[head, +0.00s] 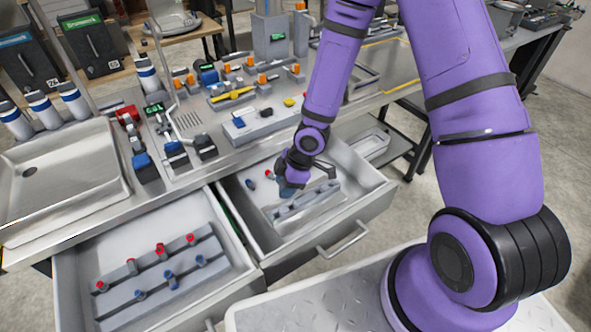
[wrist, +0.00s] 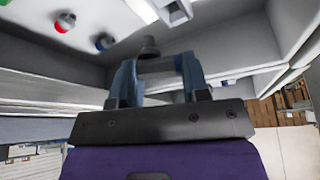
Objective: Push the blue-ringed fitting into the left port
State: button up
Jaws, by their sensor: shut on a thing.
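In the wrist view my gripper (wrist: 158,75) is shut on a grey fitting (wrist: 150,48) with a dark, knob-like end. No blue ring shows on the held piece; the fingers hide part of it. A loose blue-ringed fitting (head: 250,183) lies in the drawer left of my gripper; a blue one also shows in the wrist view (wrist: 104,42). A red-ringed fitting (head: 267,173) is beside it. I cannot make out the left port.
The open left drawer (head: 82,262) holds a grey rack (head: 190,284) with several red and blue fittings. The workbench above has a sink (head: 65,180) and many small fixtures behind.

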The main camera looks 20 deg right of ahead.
jog(key=s+a+r+n+g, duration=0.1)
jog(key=s+a+n+g, duration=0.1)
jog(key=a+n, duration=0.15)
send_over(276, 219)
jog(key=d, duration=0.1)
jog(key=shift+n, duration=0.45)
jog(key=shift+w+d+f, duration=0.1)
jog(key=shift+w+f, duration=0.1)
jog(key=shift+f, duration=1.2)
jog(key=shift+w+d+f, duration=0.1)
jog(key=shift+w+f, duration=0.05)
jog(key=shift+f, duration=1.25)
jog(key=shift+f, duration=0.1)
jog(key=shift+f, duration=1.25)
jog(key=o, duration=1)
jog(key=shift+d+r, duration=0.1)
jog(key=shift+r, duration=0.05)
jog(key=shift+v, duration=5.25)
